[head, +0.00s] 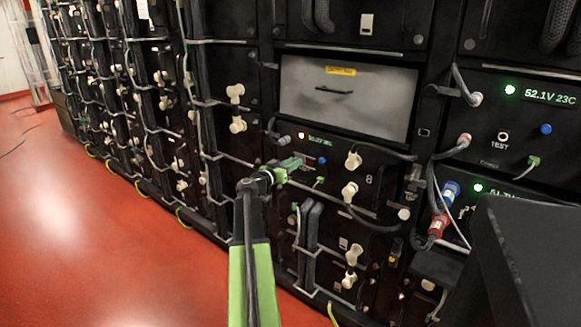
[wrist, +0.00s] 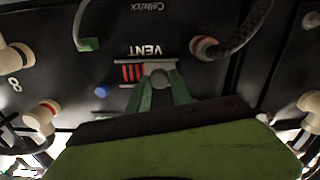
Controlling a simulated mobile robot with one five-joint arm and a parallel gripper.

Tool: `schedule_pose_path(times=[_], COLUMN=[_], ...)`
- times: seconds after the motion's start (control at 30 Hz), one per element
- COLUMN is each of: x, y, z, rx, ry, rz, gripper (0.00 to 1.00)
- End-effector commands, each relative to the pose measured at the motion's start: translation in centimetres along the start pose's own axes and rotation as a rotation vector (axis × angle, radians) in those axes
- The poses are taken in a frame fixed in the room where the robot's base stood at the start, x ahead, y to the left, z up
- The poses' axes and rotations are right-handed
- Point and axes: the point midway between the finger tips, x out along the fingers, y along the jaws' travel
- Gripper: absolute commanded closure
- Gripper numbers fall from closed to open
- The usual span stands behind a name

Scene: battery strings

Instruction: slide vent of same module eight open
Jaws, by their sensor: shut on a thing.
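Module eight (head: 337,180) is the black front panel below the grey drawer, marked 8, and its face fills the wrist view (wrist: 240,85). My gripper (head: 296,162) reaches the panel from the front left. In the wrist view my gripper's green fingers (wrist: 160,86) are shut on the knob, one on each side. The fingers hide the lower part of the knob.
A blue button (wrist: 101,92) sits close to the vent. Cream connectors (wrist: 41,116) and a dark cable plug (wrist: 206,48) stick out nearby. A grey drawer (head: 345,98) is above. A green plug (wrist: 88,44) hangs on a wire. Red floor (head: 110,240) is open at left.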

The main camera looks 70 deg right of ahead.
Motion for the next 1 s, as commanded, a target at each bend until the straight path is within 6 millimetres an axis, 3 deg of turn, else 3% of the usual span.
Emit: schedule_pose_path(times=[0.17,0.2,0.33,0.67,0.77,1.0], x=[0.0,0.1,0.3,0.0,-1.6,-8.4], y=[-0.4,-0.4,-0.1,0.3,0.4,0.4], z=[-0.1,-0.1,-0.1,0.1,0.1,0.1], rx=[0.000,0.000,0.000,0.000,0.000,0.000], ry=[0.003,0.003,0.002,0.000,0.001,0.001], rz=[-0.013,-0.013,-0.009,-0.002,-0.003,-0.005], gripper=[1.00,0.70,0.53,0.51,0.51,0.51])
